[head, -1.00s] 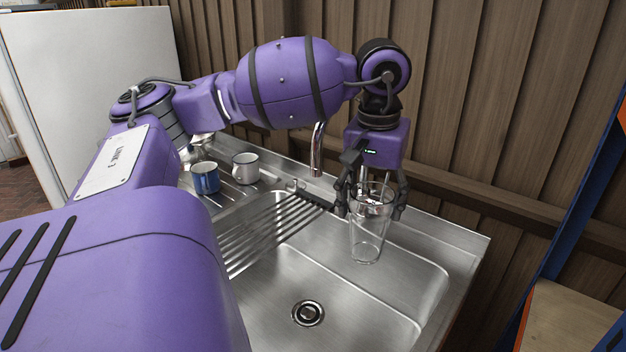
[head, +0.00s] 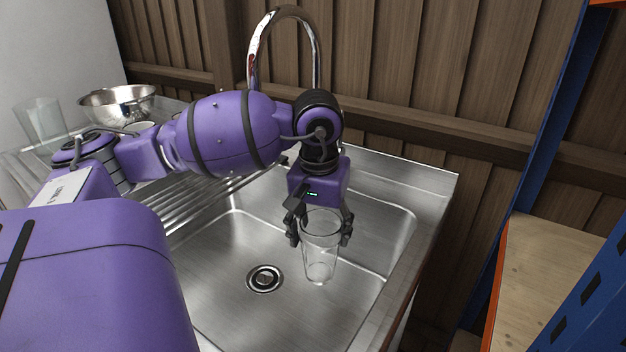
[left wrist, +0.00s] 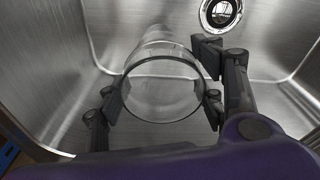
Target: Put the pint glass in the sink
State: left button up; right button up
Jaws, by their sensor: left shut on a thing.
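The clear, empty pint glass (head: 320,252) is upright in my left gripper (head: 320,232), whose fingers are shut on it near the rim. The glass is over the right part of the steel sink basin (head: 222,310), right of the drain (head: 265,279). I cannot tell whether its base touches the basin floor. In the left wrist view the glass (left wrist: 160,92) shows its round rim between the two fingers, with the drain (left wrist: 221,12) beyond it. My right gripper is not in view.
A curved chrome tap (head: 284,12) rises behind my left arm. A metal bowl (head: 118,104) and another clear glass (head: 42,122) stand at the far left. An orange and blue shelf with a wooden board (head: 545,275) stands at right.

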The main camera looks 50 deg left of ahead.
pick_arm(q)
notch_tip(320, 180, down, 4)
jog(key=shift+f+b, duration=0.1)
jog(key=shift+b, duration=0.2)
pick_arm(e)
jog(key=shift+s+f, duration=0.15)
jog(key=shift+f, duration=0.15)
pick_arm(q)
jog(key=o, duration=2)
jog(key=shift+f, duration=0.1)
jog(key=shift+r, duration=0.45)
notch_tip(320, 180, up, 11)
jog(key=s+p, duration=0.1)
jog(key=p, duration=0.1)
jog(key=shift+s+d+r, duration=0.15)
jog(key=shift+d+r, duration=0.05)
jog(key=shift+d, duration=0.2)
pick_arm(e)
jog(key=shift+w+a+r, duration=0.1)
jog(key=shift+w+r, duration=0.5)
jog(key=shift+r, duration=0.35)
